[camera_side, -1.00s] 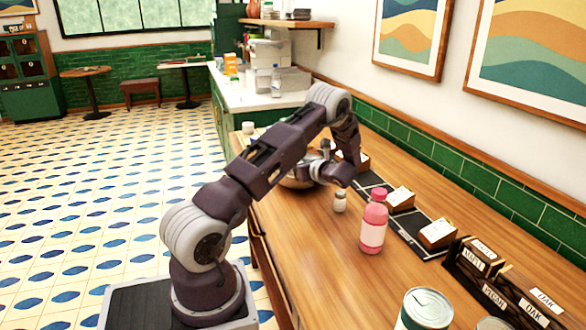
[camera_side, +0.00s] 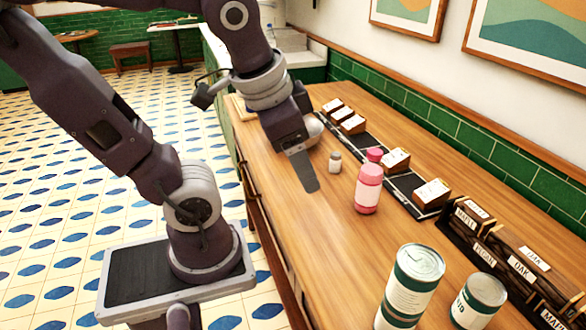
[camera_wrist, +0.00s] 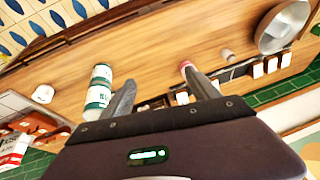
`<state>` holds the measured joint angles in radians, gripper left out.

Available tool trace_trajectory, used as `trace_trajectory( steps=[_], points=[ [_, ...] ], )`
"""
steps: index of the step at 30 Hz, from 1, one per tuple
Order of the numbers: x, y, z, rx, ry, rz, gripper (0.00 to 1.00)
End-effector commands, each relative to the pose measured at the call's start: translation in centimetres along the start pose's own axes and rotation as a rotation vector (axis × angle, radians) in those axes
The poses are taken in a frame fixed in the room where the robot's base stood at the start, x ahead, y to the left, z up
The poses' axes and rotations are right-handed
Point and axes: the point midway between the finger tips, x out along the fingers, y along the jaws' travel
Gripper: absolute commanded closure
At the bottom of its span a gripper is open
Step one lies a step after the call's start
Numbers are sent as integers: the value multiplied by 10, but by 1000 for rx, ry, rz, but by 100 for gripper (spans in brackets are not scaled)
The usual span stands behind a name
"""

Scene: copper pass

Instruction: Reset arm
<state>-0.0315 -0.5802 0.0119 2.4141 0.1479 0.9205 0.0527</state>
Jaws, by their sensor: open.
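My gripper (camera_side: 312,182) hangs above the wooden counter (camera_side: 262,185) in the side view, its flat grey finger pointing down. Its two fingers are spread apart in the wrist view (camera_wrist: 165,88), with nothing between them, so it is open and empty. It is near the small white jar (camera_side: 335,161) and left of the pink bottle (camera_side: 368,190) in the side picture. A metal bowl (camera_wrist: 281,28) shows at the wrist view's upper right; in the side view it is mostly hidden behind my gripper.
Two green-and-white cans (camera_side: 412,280) (camera_side: 478,300) stand at the front of the counter. Small labelled boxes (camera_side: 431,194) line dark strips along the green-tiled wall (camera_side: 480,150). Dark labelled blocks (camera_side: 510,258) sit at the right. The counter's left stretch is largely clear.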

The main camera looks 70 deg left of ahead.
Motion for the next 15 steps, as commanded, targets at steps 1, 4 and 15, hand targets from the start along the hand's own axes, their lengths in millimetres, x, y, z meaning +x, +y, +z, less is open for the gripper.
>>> trace_trajectory(
  steps=[1,4,15],
  points=[
    [-7,15,7,-40,51,46,30],
    [-15,32,15,-96,102,109,30],
    [-16,36,16,-110,111,124,30]
  ],
)
